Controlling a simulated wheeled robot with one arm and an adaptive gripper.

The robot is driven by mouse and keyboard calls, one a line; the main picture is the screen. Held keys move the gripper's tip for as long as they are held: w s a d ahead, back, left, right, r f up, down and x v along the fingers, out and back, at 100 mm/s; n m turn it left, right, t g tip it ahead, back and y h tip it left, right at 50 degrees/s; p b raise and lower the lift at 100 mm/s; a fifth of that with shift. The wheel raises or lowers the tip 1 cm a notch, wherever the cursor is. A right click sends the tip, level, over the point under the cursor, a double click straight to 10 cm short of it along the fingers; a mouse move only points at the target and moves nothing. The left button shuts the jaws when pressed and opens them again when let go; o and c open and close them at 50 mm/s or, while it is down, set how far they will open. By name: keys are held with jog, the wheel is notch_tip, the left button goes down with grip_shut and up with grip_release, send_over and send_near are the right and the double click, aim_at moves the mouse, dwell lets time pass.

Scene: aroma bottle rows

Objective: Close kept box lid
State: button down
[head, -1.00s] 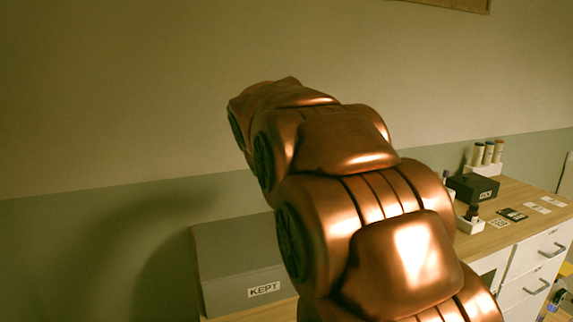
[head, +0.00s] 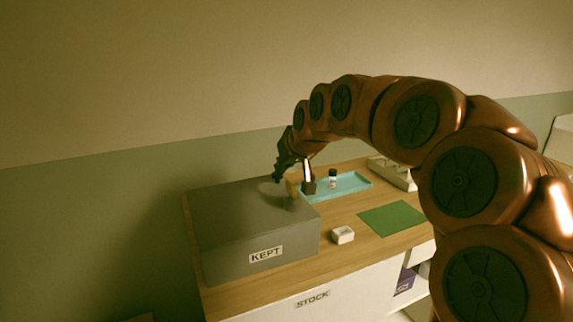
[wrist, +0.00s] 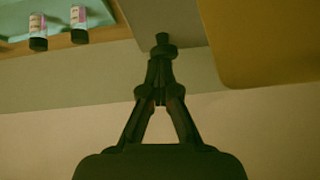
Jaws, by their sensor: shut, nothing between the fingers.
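The grey kept box (head: 225,250) stands at the left end of the wooden counter, with a KEPT label on its front. Its top (head: 235,205) looks flat and shut down in the head view; no seam or gap can be made out. My gripper (head: 279,177) points down above the back right part of the box top. In the wrist view my gripper (wrist: 160,78) has its fingers drawn together, empty. A small dark knob-like piece (wrist: 162,45) shows right at the fingertips; I cannot tell whether they touch it.
A pale rack (head: 390,172) stands behind. The wall is close behind the box.

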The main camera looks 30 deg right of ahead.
jog(key=shift+f, duration=0.4)
notch_tip(320, 180, up, 5)
jog(key=shift+f+p, duration=0.15)
jog(key=shift+p, duration=0.5)
jog(key=b+v, duration=0.2)
jog(key=v, duration=0.8)
jog(key=s+a+f+n+g+p, duration=0.2)
jog(key=s+a+f+g+p, duration=0.3)
jog(key=s+a+f, duration=0.7)
jog(key=s+a+f+g+p, duration=0.1)
jog(key=s+f+g, duration=0.1)
jog(key=s+f, duration=0.3)
jog(key=s+a+f+g+p, duration=0.1)
jog(key=s+f, duration=0.4)
jog(key=s, duration=0.9)
jog(key=g+p, duration=0.1)
jog(key=g, duration=0.1)
jog(key=shift+a+m+g+p, duration=0.25)
jog(key=shift+m+g+p, duration=0.05)
